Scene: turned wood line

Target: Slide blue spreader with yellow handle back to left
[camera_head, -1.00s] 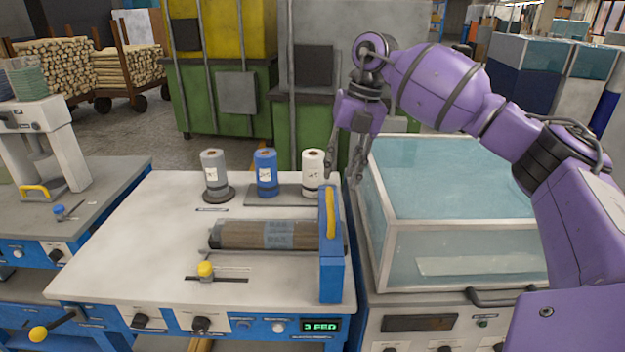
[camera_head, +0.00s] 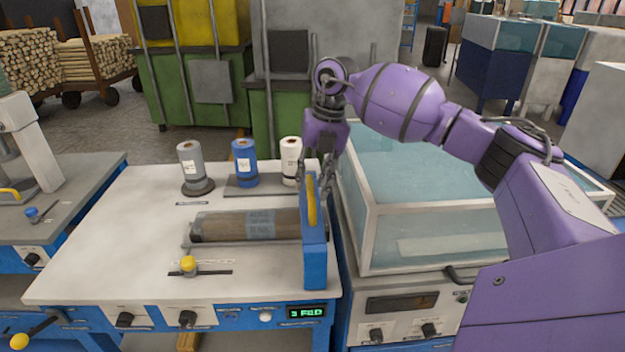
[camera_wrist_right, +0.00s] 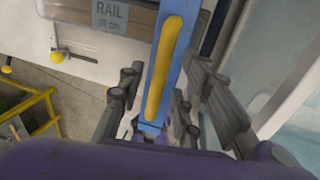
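The blue spreader (camera_head: 314,250) stands upright at the right end of the white-topped bench, with its yellow handle (camera_head: 311,200) along the top. My right gripper (camera_head: 322,188) is lowered over the spreader's far part, partly hidden behind it in the head view. In the right wrist view the yellow handle (camera_wrist_right: 164,65) and blue body lie between the two spread fingers of my right gripper (camera_wrist_right: 160,105). The fingers are open, with a visible gap to the handle on both sides. My left gripper is not in view.
A wooden roll (camera_head: 225,226) labelled RAIL lies left of the spreader. Grey (camera_head: 193,165), blue (camera_head: 243,162) and white (camera_head: 290,160) spools stand behind it. A yellow knob (camera_head: 188,263) sits in a front slot. A glass-topped case (camera_head: 420,215) stands close on the right.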

